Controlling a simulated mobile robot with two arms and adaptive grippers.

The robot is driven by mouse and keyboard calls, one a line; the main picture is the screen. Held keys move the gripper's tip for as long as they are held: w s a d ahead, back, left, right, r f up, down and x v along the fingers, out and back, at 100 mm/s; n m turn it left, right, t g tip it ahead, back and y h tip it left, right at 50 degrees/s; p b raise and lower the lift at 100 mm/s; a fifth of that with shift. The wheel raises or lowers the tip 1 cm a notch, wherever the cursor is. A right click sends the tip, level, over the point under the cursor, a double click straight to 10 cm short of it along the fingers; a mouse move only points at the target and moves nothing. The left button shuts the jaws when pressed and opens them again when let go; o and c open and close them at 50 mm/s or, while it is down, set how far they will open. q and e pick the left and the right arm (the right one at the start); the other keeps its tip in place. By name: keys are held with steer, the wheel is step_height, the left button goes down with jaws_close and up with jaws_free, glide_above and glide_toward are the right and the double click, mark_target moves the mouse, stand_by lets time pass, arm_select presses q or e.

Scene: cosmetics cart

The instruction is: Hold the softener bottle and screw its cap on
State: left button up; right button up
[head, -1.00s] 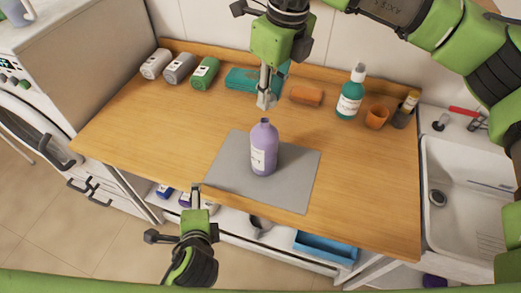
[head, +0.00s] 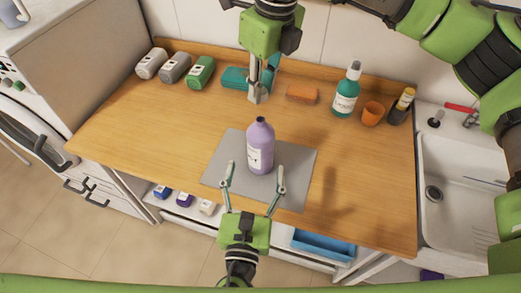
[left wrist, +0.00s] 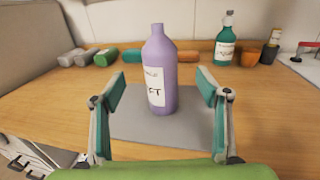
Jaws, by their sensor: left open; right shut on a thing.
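The purple softener bottle (head: 260,148) stands upright on the grey mat (head: 300,192), its narrow neck bare. It also shows in the left wrist view (left wrist: 161,75), with a white label. My left gripper (head: 255,172) is open in front of the bottle, its fingers apart and pointing at it. In the left wrist view the two teal-padded fingers (left wrist: 161,98) flank the bottle without touching it. My right gripper (head: 258,98) points down behind and above the bottle, shut on the cap, which its fingers mostly hide.
Several small bottles (head: 201,72) lie at the back left. A sink (head: 455,190) is at right. The counter's left front is clear.

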arm_select(q)
steer(key=shift+w, duration=0.1)
steer(key=w, duration=0.4)
steer(key=w+d, duration=0.1)
steer(key=w, duration=0.6)
steer(key=shift+w+d, duration=0.2)
steer(key=shift+w, duration=0.2)
steer(key=c, duration=1.7)
arm_select(e)
glide_above(259, 118)
steer(key=shift+s+d+f, duration=0.15)
steer(key=shift+d+f, duration=0.05)
steer(key=shift+f, duration=1.05)
steer(key=shift+s+d+f, duration=0.15)
steer(key=shift+f, duration=1.1)
